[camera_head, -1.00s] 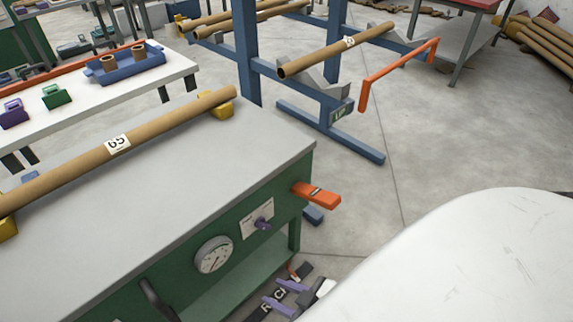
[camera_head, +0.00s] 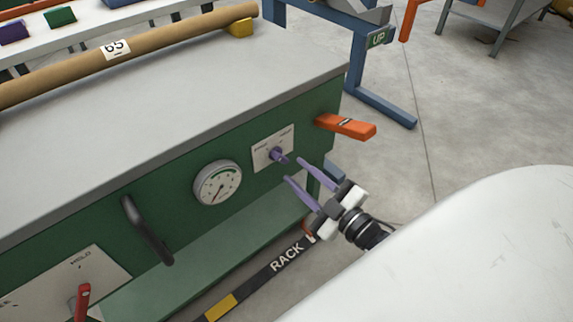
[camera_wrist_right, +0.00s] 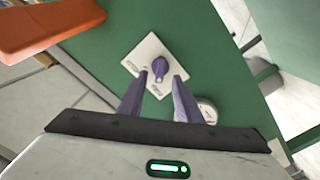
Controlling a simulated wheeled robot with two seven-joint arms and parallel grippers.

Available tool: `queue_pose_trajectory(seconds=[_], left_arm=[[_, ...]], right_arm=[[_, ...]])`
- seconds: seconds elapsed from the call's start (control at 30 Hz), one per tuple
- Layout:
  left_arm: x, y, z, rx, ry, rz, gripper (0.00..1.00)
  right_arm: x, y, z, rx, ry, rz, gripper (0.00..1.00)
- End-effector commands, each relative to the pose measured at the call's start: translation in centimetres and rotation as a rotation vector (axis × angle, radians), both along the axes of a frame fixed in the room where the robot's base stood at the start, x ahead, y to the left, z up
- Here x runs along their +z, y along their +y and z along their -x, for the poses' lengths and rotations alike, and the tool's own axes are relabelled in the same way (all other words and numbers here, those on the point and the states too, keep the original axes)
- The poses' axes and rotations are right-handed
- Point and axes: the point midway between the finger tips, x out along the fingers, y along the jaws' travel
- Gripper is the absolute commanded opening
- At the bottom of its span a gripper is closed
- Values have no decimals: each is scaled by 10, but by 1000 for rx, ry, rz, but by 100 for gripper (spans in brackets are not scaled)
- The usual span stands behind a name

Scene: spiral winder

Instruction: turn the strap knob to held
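The strap knob is a small purple knob (camera_head: 279,156) on a white plate (camera_head: 262,150) on the green front panel of the bench. It also shows in the right wrist view (camera_wrist_right: 160,68), where the plate's lettering is too small to read surely. My right gripper (camera_head: 294,171) is open with its two purple fingers apart, pointing at the knob from the right. In the right wrist view its fingertips (camera_wrist_right: 161,80) lie on either side of the knob's lower end; I cannot tell if they touch it. My left gripper is not in view.
A round gauge (camera_head: 217,183) and a dark handle (camera_head: 146,230) sit left of the knob. An orange lever (camera_head: 345,126) sticks out right of it. A red lever (camera_head: 82,301) is at lower left. A cardboard tube (camera_head: 178,38) marked 65 lies on the bench top.

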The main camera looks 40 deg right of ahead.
Motion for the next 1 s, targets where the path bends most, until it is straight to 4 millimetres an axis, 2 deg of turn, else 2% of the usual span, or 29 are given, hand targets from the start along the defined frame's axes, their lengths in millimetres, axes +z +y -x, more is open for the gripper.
queue_pose_trajectory(seconds=[0.1,0.3,0.67,0.87,1.0], left_arm=[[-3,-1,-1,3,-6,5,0],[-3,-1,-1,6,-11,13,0],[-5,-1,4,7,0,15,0],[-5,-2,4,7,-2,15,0],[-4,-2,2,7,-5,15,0]], right_arm=[[-1,2,-23,1,-2,1,31],[-1,3,-47,0,0,-1,31],[-1,4,-53,0,4,-1,31],[-1,4,-53,0,3,-1,1],[-1,4,-53,-1,2,-2,0]])
